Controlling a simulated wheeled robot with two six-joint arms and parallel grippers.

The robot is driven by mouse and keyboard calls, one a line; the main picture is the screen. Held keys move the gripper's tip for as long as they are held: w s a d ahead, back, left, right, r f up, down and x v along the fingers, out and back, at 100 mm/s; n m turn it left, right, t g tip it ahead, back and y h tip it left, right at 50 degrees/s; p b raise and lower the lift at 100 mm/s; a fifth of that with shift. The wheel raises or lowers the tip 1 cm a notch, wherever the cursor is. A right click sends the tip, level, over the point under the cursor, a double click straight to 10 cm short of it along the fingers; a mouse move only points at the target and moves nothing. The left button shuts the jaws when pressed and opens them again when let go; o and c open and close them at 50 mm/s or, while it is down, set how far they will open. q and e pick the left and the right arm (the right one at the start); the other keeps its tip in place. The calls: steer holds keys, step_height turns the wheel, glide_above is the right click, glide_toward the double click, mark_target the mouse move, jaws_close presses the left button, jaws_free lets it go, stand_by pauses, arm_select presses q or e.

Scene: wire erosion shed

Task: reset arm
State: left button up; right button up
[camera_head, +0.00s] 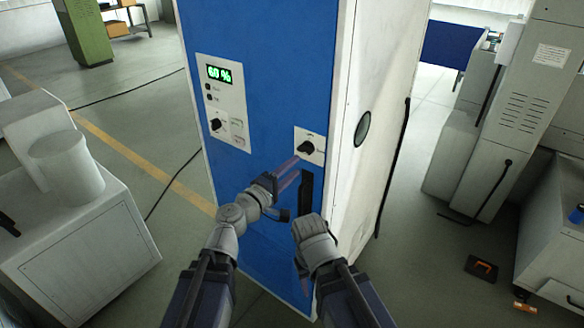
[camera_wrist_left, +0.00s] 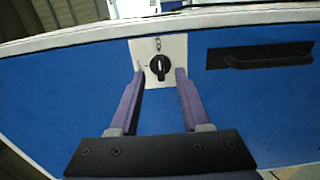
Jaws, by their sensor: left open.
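My left gripper (camera_head: 291,169) reaches up the blue front of the cabinet (camera_head: 262,55) towards a black knob (camera_head: 306,147) on a small white plate. In the left wrist view, the gripper (camera_wrist_left: 160,78) is open, with a purple finger to each side of the black knob (camera_wrist_left: 160,67). The fingertips are close to the plate; I cannot tell whether they touch it. Nothing is held.
A control panel (camera_head: 225,108) reading 60 % sits upper left on the cabinet. A black handle (camera_head: 305,193) is below the knob; it also shows in the left wrist view (camera_wrist_left: 262,57). A grey machine (camera_head: 95,245) stands left.

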arm_select(q)
steer(key=s+a+f+m+g+y, duration=0.1)
steer(key=s+f+m+g+y, duration=0.1)
steer(key=s+f+m+g, duration=0.45)
steer(key=s+a+f+m+g+y, duration=0.1)
steer(key=a+f+m+g, duration=0.15)
steer(key=f, duration=0.65)
steer(key=s+a+f+m+g+y, duration=0.1)
steer(key=s+a+f+g+y, duration=0.2)
steer(key=a, duration=0.4)
steer(key=s+a+f+m+g+y, duration=0.1)
steer(key=s+a+f+g+y, duration=0.15)
steer(key=s+a+y, duration=0.35)
steer(key=s+d+m, duration=0.3)
steer(key=s+d, duration=0.1)
steer(key=d, duration=0.6)
steer(key=shift+d+f, duration=0.2)
steer(key=shift+f, duration=0.2)
